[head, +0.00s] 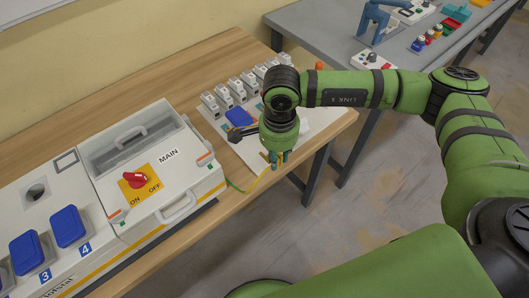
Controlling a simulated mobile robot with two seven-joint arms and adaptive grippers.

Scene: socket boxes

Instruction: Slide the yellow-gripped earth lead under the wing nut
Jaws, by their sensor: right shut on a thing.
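My right gripper (274,163) points down at the front edge of the wooden table, beside the white board (318,121). The lead's grip and tip are mostly hidden by the fingers and too small to make out. I cannot pick out the wing nut. My left gripper is not in view.
The main switch box (188,196) with its red knob (134,180) stands left of the gripper. Several grey modules (223,96) and a blue cover (239,117) are on the board. A grey table (318,32) stands behind. Bare wood (172,75) lies at the back.

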